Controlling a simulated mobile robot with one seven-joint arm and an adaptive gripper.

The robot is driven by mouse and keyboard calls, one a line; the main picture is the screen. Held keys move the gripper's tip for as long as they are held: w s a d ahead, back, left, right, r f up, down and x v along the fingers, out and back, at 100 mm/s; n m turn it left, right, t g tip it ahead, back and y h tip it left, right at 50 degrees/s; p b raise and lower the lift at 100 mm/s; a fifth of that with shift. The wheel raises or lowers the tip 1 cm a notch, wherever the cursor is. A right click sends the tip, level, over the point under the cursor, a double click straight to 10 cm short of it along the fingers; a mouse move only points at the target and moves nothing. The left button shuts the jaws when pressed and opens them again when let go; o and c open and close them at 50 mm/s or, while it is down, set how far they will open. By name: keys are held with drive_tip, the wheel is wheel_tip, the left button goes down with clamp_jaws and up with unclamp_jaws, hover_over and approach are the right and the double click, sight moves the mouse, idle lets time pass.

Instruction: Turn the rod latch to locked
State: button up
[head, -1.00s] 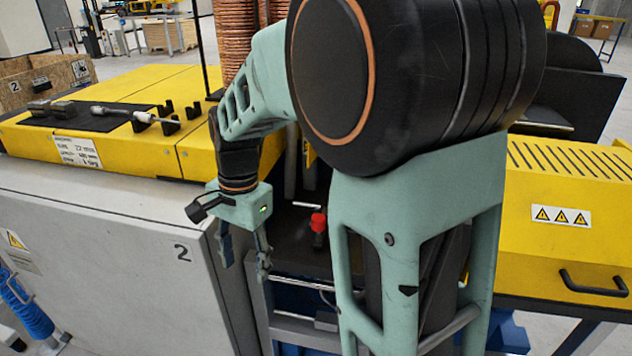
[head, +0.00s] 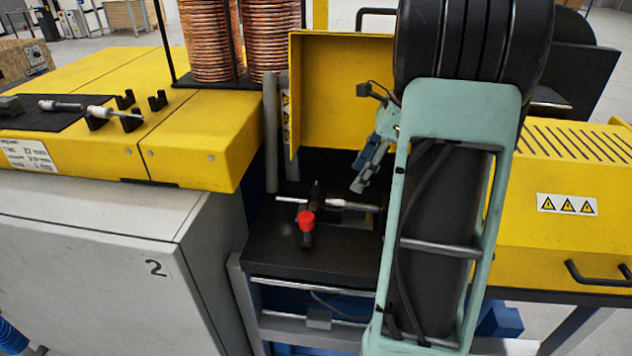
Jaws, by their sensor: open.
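What looks like the rod latch is a small black fitting with a red knob (head: 306,224) on the dark platform inside the yellow machine. A thin silver rod (head: 291,199) sticks out to the left near its top, and a metal shaft (head: 348,205) extends to the right behind it. The latch's exact turn is hard to read at this size. My gripper (head: 358,186) is open, above and to the right of the red knob, fingers pointing down. It appears apart from the latch; no held object shows. My arm hides part of the right side.
An upright yellow panel (head: 335,95) stands behind the platform (head: 285,252). A grey cabinet (head: 90,260) and yellow bench top (head: 190,140) with tools on it are at the left. Copper coils (head: 207,40) stand behind. A yellow vented cover (head: 570,240) with a handle is at the right.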

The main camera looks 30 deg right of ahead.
hover_over(314, 186)
drive_tip(key=s+d, duration=0.2)
drive_tip(key=shift+w+d, duration=0.1)
drive_tip(key=shift+w, duration=0.1)
drive_tip(key=x, duration=0.3)
drive_tip(key=shift+w+a+f, duration=0.15)
drive_tip(key=shift+a+f, duration=0.05)
drive_tip(key=shift+f, duration=0.1)
drive_tip(key=shift+x, duration=0.75)
drive_tip(key=shift+c, duration=0.3)
drive_tip(key=c, duration=1.1)
